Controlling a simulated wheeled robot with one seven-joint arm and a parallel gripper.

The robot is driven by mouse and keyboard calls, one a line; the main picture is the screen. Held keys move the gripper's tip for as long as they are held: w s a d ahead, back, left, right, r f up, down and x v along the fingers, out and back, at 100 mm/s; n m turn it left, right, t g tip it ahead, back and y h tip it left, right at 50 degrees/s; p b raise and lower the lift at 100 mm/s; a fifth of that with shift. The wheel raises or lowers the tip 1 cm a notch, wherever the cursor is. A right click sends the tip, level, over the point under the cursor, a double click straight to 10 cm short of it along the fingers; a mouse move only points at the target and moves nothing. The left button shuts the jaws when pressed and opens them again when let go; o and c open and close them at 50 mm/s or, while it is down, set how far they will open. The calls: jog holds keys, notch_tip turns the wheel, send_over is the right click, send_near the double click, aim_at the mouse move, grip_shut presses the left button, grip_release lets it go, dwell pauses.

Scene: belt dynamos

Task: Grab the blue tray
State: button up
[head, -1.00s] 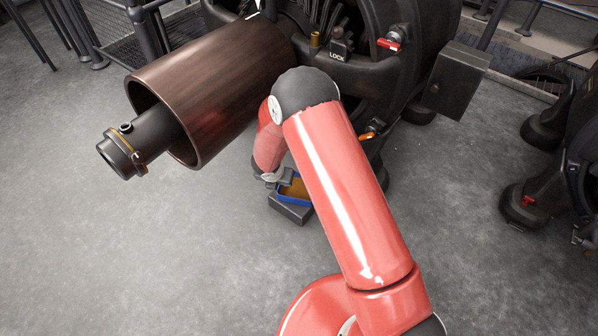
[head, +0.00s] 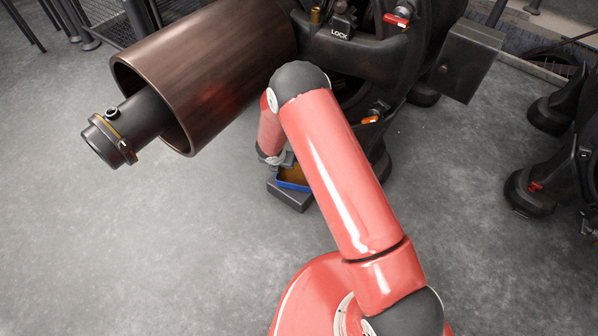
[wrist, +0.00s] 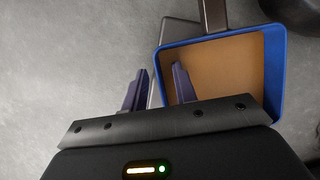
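The blue tray (head: 293,185) has a tan inside and sits on a grey block (head: 290,199) on the floor, below the machine. In the wrist view the tray (wrist: 222,36) fills the upper right. My gripper (wrist: 160,72) is open and empty at the tray's left wall. Its left finger shows outside that wall and its right finger in front of the tan inside, so the wall shows between them. I cannot tell how deep the fingers reach. In the head view my gripper (head: 281,163) is small and partly hides the tray's upper left.
A large brown roller (head: 205,75) on a dark machine (head: 370,55) stands close to my arm on the left. A lever with an orange tip (head: 371,119) is near my arm. Another dark machine (head: 560,150) is at the right. Grey floor in front is clear.

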grip_shut()
dwell(0.4)
